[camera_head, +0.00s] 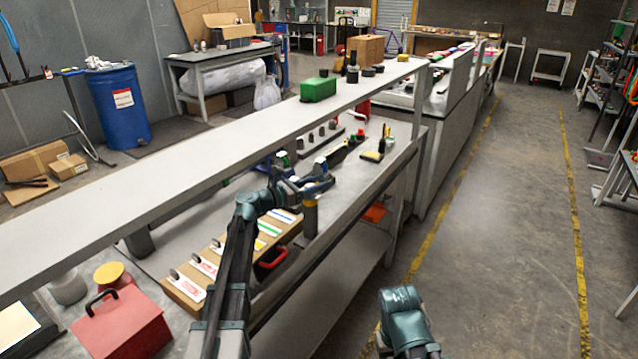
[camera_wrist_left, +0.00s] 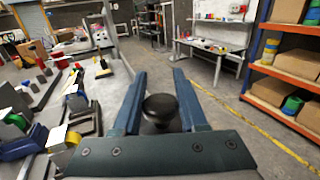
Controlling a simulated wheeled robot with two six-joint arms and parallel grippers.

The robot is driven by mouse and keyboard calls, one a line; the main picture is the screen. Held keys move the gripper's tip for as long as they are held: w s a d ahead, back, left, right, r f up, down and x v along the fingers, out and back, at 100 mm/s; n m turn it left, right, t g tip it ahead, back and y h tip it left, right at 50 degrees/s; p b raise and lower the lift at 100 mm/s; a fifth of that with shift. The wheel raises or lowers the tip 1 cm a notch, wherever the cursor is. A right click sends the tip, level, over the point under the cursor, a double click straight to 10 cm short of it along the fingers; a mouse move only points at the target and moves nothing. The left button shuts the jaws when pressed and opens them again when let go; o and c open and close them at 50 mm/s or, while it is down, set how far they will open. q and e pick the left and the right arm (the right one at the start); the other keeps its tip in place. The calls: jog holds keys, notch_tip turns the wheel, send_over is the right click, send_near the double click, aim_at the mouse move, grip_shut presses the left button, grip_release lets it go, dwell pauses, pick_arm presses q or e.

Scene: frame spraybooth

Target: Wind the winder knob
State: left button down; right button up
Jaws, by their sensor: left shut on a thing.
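The black winder knob (camera_wrist_left: 160,108) shows in the left wrist view, with a round, smooth top, between the two fingers of my left gripper (camera_wrist_left: 159,76). My left gripper is shut on it. In the head view my left gripper (camera_head: 322,184) is above the front part of the bench, over an upright dark grey post with a yellow band (camera_head: 310,216). The knob itself is hidden there by the gripper. Only a teal part of my right arm shows at the bottom; my right gripper is not in view.
A wooden board with labelled strips (camera_head: 187,290) lies on the bench (camera_head: 357,190) left of the post. A long raised shelf (camera_head: 190,160) runs behind, with a green box (camera_head: 318,89) on it. A red box (camera_head: 122,325) stands front left. The aisle floor (camera_head: 500,240) is clear.

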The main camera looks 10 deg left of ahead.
pick_arm(q)
jog(key=shift+s+y, duration=0.1)
jog(key=shift+y, duration=0.2)
